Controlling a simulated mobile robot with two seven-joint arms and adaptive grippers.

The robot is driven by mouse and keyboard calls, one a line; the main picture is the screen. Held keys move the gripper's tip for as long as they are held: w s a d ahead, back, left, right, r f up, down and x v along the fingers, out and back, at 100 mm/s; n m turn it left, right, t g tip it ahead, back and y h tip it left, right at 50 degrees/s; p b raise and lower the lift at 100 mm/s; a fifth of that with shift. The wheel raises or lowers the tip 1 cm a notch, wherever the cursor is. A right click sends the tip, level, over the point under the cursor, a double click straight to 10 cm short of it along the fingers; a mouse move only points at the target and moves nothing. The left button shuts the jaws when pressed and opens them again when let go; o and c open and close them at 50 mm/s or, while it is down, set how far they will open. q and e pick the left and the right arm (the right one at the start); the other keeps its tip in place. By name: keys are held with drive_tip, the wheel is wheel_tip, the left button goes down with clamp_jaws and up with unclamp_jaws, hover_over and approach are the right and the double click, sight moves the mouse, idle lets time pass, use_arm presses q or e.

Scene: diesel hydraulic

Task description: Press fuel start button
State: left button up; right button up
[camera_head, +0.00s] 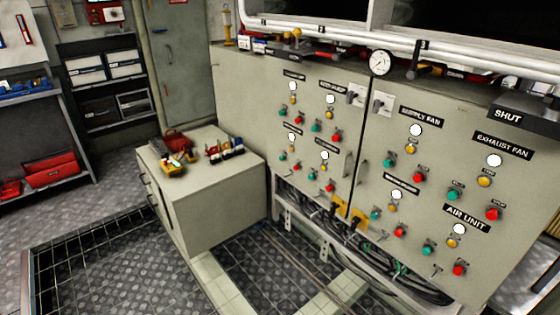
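The grey control cabinet has a left panel (262,90) and a right panel (455,115). The left panel carries several label groups, each with a white lamp, a yellow lamp, a green button and a red button. Its green buttons include an upper left one (283,113), an upper right one (316,127), a lower left one (283,157) and a lower right one (313,175). Their small labels are too blurred to read, so I cannot tell which is the fuel start button. Neither of my grippers is in view.
Right panel labels read SUPPLY FAN (421,117), EXHAUST FAN (503,145) and AIR UNIT (466,218); another is illegible. A low grey cabinet (215,195) with tools on top stands left of the panels. Cables (400,275) run beneath them. Patterned floor (105,280) is open at lower left.

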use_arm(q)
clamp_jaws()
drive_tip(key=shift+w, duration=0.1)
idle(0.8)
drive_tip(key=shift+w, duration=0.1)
